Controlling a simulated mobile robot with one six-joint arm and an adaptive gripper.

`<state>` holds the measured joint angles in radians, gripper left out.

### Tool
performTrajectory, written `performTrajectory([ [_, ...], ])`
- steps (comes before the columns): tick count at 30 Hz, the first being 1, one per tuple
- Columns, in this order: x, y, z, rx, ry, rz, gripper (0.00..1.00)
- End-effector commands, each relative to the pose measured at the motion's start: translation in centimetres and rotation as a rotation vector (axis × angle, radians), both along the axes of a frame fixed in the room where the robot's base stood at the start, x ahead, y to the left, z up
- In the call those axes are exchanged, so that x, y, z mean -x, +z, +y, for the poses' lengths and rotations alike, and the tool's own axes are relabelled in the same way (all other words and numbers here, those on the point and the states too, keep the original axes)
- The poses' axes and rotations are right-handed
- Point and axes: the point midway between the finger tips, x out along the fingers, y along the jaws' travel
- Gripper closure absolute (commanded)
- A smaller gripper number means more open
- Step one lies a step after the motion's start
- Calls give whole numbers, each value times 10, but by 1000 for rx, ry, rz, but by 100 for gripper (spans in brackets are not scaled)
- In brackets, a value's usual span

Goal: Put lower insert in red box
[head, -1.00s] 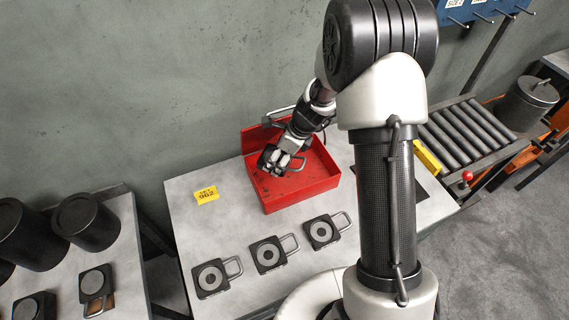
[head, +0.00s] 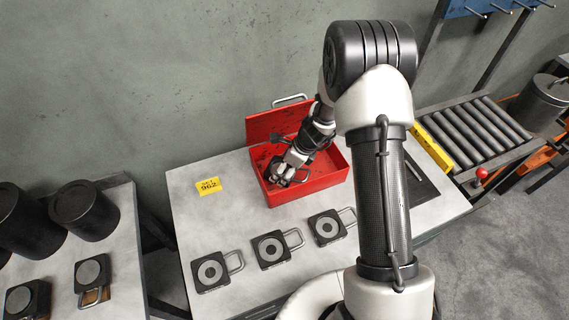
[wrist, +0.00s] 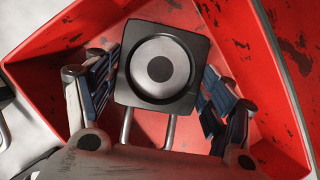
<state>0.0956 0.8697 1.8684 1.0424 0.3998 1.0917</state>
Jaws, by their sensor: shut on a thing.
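The red box (head: 330,178) stands open on the grey table, its lid raised at the back. My gripper (head: 283,172) reaches down inside the box near its left end. In the wrist view my gripper (wrist: 163,95) has its two fingers on either side of a black square insert (wrist: 160,65) with a round grey face and dark centre. The red box (wrist: 265,60) surrounds the insert in that view. I cannot tell whether the insert touches the box floor.
Three similar dark inserts with handles (head: 271,249) lie in a row at the table's front. A yellow label (head: 209,186) lies left of the box. A left table holds black cylinders (head: 84,210) and more handled blocks (head: 93,274). A roller conveyor (head: 482,130) stands at right.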

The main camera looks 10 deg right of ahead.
Motion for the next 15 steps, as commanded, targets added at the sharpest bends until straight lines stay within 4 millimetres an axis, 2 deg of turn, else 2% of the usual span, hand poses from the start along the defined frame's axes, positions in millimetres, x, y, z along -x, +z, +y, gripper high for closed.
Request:
performTrajectory([
  [4, -10, -7, 2, -1, 0, -6, 92],
  [15, -10, -11, 2, -2, 0, -5, 92],
])
